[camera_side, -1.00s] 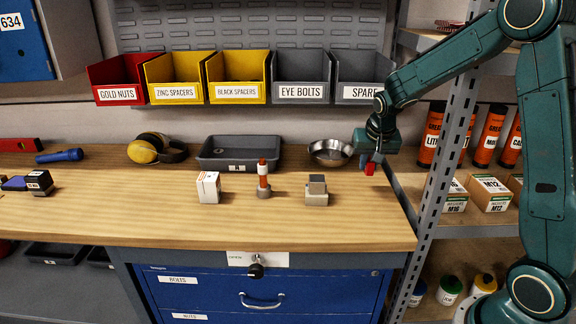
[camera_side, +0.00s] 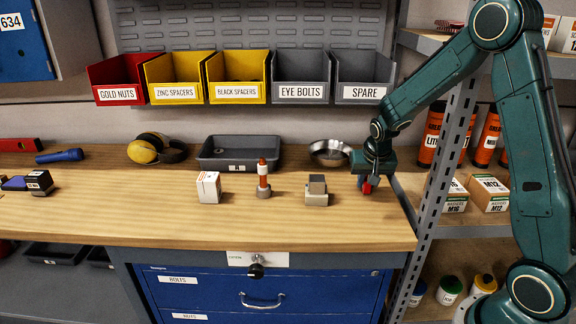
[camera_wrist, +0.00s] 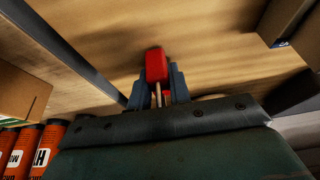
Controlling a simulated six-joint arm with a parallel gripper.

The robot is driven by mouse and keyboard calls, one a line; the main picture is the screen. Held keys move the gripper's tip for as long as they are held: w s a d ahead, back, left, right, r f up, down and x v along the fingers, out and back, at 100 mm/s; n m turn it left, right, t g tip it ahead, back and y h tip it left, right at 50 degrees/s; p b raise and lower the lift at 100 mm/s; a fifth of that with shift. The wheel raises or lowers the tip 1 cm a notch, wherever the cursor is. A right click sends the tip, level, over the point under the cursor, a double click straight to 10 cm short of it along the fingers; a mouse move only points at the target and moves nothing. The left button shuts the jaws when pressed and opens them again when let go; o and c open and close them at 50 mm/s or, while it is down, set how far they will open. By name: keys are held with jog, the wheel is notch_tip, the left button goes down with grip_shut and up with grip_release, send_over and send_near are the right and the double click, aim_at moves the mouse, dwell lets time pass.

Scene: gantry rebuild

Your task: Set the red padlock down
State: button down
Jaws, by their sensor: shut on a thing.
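The red padlock (camera_side: 367,188) is between the fingers of my gripper (camera_side: 369,182), low at the right end of the wooden bench top. In the wrist view the red padlock (camera_wrist: 156,65) shows its body beyond the fingertips, with the thin shackle between the blue-grey fingers of my gripper (camera_wrist: 160,88). The gripper is shut on it. I cannot tell whether the padlock touches the wood.
A metal bowl (camera_side: 330,152) stands behind and left of my gripper. Grey blocks (camera_side: 316,192) stand to the left. A shelf upright (camera_side: 440,170) rises close on the right. Bare bench top (camera_side: 345,225) lies in front.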

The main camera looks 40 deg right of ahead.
jog(key=shift+f, duration=0.1)
jog(key=c, duration=1.3)
grip_release()
jog(key=v, duration=1.2)
jog(key=shift+r, duration=0.2)
